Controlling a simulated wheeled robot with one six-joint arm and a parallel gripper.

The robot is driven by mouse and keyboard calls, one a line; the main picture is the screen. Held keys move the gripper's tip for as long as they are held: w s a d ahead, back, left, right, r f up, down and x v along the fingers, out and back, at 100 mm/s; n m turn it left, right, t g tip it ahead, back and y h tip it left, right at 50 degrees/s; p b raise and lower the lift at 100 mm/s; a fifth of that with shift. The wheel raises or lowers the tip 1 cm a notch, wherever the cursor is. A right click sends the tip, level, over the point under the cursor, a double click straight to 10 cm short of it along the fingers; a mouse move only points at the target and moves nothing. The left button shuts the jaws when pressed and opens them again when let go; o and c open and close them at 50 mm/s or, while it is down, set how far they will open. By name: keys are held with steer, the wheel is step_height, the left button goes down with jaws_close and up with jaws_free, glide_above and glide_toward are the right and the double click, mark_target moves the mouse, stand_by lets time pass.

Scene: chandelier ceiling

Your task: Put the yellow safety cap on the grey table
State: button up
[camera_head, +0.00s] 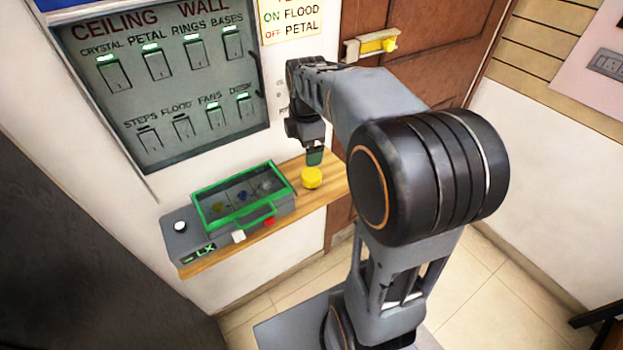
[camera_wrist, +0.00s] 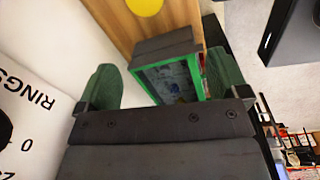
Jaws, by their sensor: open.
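The yellow safety cap (camera_head: 312,177) sits on the wooden shelf (camera_head: 335,180), to the right of a green-framed box. Part of it also shows at the top edge of the wrist view (camera_wrist: 145,5). My gripper (camera_head: 314,158) is just above the cap in the head view, with its green fingers pointing down. In the wrist view my gripper (camera_wrist: 161,82) has its two green fingers wide apart, with nothing held between them. I cannot make out a grey table for certain in either view.
The grey box with a green-framed clear lid (camera_head: 242,196) takes up the left part of the shelf. A switch panel (camera_head: 165,75) hangs on the wall above. Tiled floor (camera_head: 480,280) lies below.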

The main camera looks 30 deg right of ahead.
steer(key=w+d+f+n, duration=0.1)
steer(key=w+d+n, duration=0.1)
steer(key=w+n, duration=0.15)
glide_above(310, 175)
steer(key=shift+n+g, duration=0.35)
steer(key=shift+g, duration=0.05)
step_height(310, 175, down, 8)
steer(key=shift+r, duration=0.1)
steer(key=shift+f+p, duration=0.7)
steer(key=shift+f, duration=2.45)
steer(key=shift+c, duration=0.3)
steer(key=c, duration=1)
steer(key=shift+r, duration=0.15)
